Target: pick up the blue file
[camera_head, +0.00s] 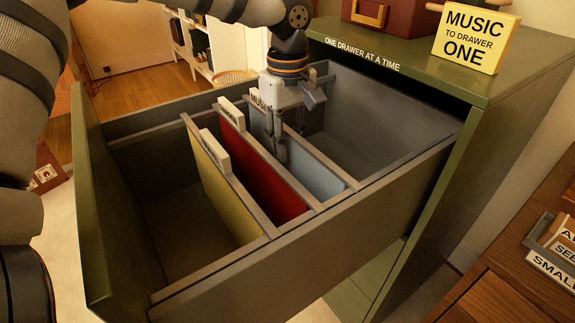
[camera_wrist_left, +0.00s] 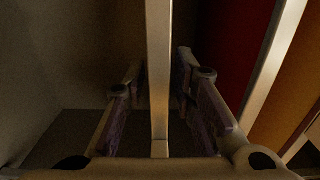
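The blue file (camera_head: 322,180) hangs in the open drawer, behind the red file (camera_head: 262,178) and the yellow file (camera_head: 222,187). Its white tab, partly hidden, reads "MU…". My left gripper (camera_head: 279,148) points down at the far end of the blue file and hides part of it. In the left wrist view the gripper (camera_wrist_left: 160,105) is open. Its two fingers stand apart on either side of a pale metal top rail (camera_wrist_left: 159,60), which appears to be the blue file's. I see a gap on both sides of the rail. My right gripper is not in view.
The drawer's side wall (camera_head: 330,235) and front panel (camera_head: 100,210) surround the files. The drawer is empty beyond the blue file. The green cabinet top (camera_head: 480,85) holds a yellow sign (camera_head: 475,37) and a red box (camera_head: 395,14). A wooden desk (camera_head: 515,290) stands at lower right.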

